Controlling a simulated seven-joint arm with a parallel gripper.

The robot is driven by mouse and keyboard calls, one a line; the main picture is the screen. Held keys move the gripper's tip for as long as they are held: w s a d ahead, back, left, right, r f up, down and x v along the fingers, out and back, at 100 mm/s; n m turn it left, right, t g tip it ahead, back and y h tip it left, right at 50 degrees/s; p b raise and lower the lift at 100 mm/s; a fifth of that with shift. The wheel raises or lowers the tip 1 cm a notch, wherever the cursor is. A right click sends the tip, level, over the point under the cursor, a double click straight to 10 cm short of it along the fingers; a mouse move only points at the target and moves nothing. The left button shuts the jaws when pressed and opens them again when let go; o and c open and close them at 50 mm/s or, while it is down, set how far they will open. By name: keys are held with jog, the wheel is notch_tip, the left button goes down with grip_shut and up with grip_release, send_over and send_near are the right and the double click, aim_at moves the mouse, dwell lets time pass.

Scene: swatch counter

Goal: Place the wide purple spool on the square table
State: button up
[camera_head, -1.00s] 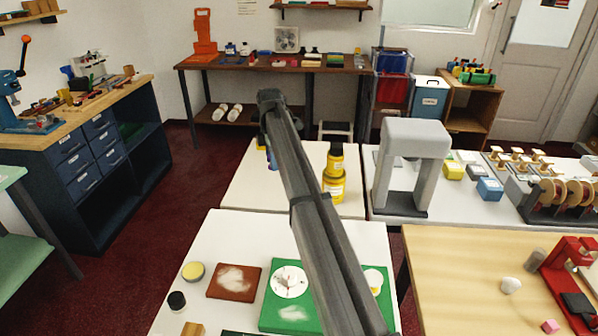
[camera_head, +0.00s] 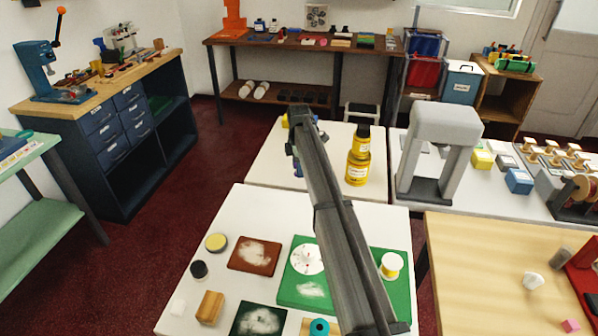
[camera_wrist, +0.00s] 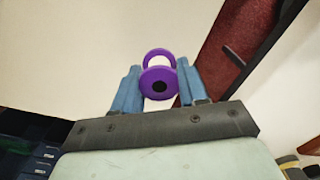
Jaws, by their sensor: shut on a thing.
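The purple spool (camera_wrist: 158,84) is in the wrist view, its two flanges one behind the other. My gripper (camera_wrist: 158,70) is shut on it, with a blue finger at either side. A pale surface and a strip of red floor show beyond the spool; I cannot tell whether it touches anything. In the head view my gripper (camera_head: 296,158) is largely covered by my dark arm, over the left part of a white table (camera_head: 268,168), and the spool is hidden. That table looks roughly square, but I cannot be sure it is the square table.
A yellow bottle (camera_head: 357,165) stands on the white table, right of my arm. A grey arch (camera_head: 438,130) stands farther right. The nearer white table (camera_head: 225,212) holds a green board (camera_head: 300,292), a brown board (camera_head: 254,256) and small items. Red floor (camera_head: 150,215) lies left.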

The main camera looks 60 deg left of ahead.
jog(key=shift+f, duration=1)
jog(key=shift+f, duration=0.1)
jog(key=o, duration=1)
jog(key=shift+o, duration=0.2)
notch_tip(320, 180, up, 12)
jog(key=shift+r, duration=0.1)
